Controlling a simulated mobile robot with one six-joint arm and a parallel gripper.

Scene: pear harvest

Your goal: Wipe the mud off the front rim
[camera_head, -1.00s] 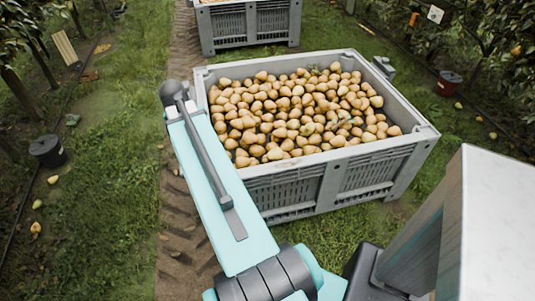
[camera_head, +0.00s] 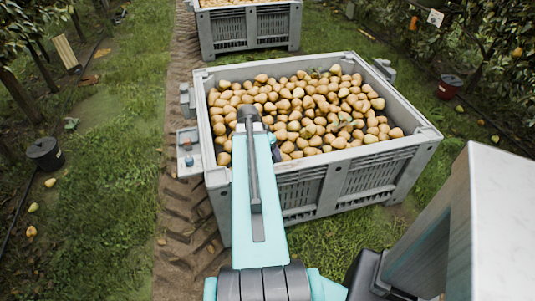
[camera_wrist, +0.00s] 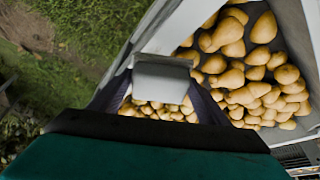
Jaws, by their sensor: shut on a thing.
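The near crate (camera_head: 425,133) is grey plastic and full of pears (camera_head: 300,110). Its front rim (camera_head: 370,150) runs along the side nearest me; my arm covers its left part. I cannot make out mud on the part that shows. My gripper (camera_wrist: 158,98) shows in the wrist view, its dark fingers shut on a light grey block (camera_wrist: 160,82). The block is in front of pears and close to a pale rim (camera_wrist: 178,25); I cannot tell whether they touch.
A small grey tray (camera_head: 181,137) with little items is at the crate's left side. Another pear crate (camera_head: 250,30) stands behind. A dark bucket (camera_head: 46,153) is on the grass at left, a red-brown one (camera_head: 449,84) at right. The dirt track at left is clear.

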